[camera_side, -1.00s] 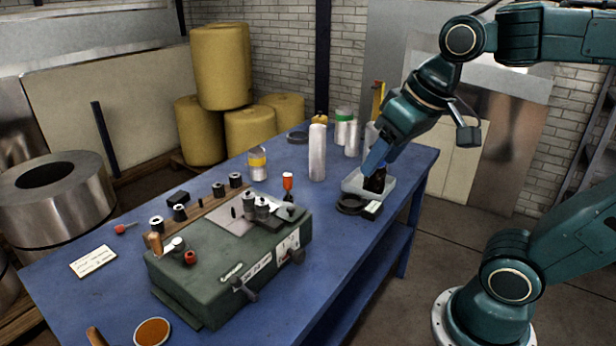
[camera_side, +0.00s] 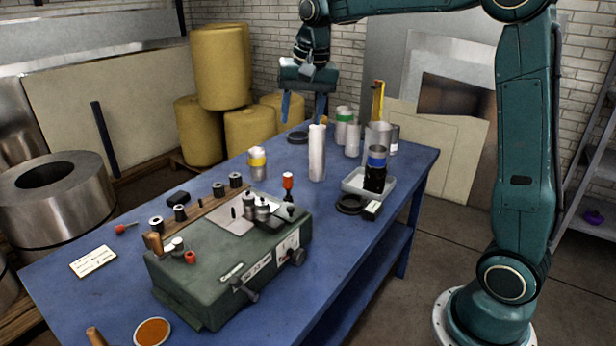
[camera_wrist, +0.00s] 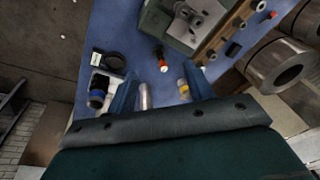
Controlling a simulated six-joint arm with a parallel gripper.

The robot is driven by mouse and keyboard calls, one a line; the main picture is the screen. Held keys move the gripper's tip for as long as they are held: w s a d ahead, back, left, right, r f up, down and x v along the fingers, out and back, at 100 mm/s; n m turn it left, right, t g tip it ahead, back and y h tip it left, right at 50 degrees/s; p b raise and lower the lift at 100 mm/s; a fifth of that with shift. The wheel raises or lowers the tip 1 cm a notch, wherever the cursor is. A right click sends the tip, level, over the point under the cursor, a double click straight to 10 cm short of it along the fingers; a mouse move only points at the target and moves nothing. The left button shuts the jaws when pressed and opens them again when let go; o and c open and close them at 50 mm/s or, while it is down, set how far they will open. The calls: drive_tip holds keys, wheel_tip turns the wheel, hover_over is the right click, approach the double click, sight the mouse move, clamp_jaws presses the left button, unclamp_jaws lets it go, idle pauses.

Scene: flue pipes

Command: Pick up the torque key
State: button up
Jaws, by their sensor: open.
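I cannot tell for certain which thing is the torque key. A small upright piece with a red top and dark lower part (camera_side: 288,185) stands on the blue table behind the green machine; the wrist view shows it too (camera_wrist: 162,60). A small red-handled tool (camera_side: 125,228) lies at the table's left side. My gripper (camera_side: 303,107) is open and empty, high above the far end of the table, fingers pointing down. In the wrist view its fingers (camera_wrist: 158,78) are spread, with the red-topped piece beyond the gap.
The green machine (camera_side: 225,282) fills the table's middle. A white cylinder (camera_side: 317,153) and a yellow-banded jar (camera_side: 258,165) stand near the red-topped piece. A dark jar with a blue band (camera_side: 376,170) stands in a pale tray (camera_side: 352,184). Several cans stand behind the tray.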

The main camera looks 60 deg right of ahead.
drive_tip(key=w+d+f+m+g, duration=0.1)
drive_tip(key=w+d+f+m, duration=0.3)
drive_tip(key=w+d+f, duration=0.4)
drive_tip(key=m+g, duration=0.1)
drive_tip(key=m, duration=0.2)
hover_over(287, 175)
wheel_tip(287, 175, down, 8)
drive_tip(key=shift+w+d+f, duration=0.1)
drive_tip(key=shift+w+d, duration=0.05)
drive_tip(key=shift+f, duration=4.25)
drive_tip(key=shift+f, duration=0.1)
drive_tip(key=shift+f, duration=2.55)
drive_tip(key=shift+c, duration=0.2)
drive_tip(key=shift+r, duration=0.1)
clamp_jaws()
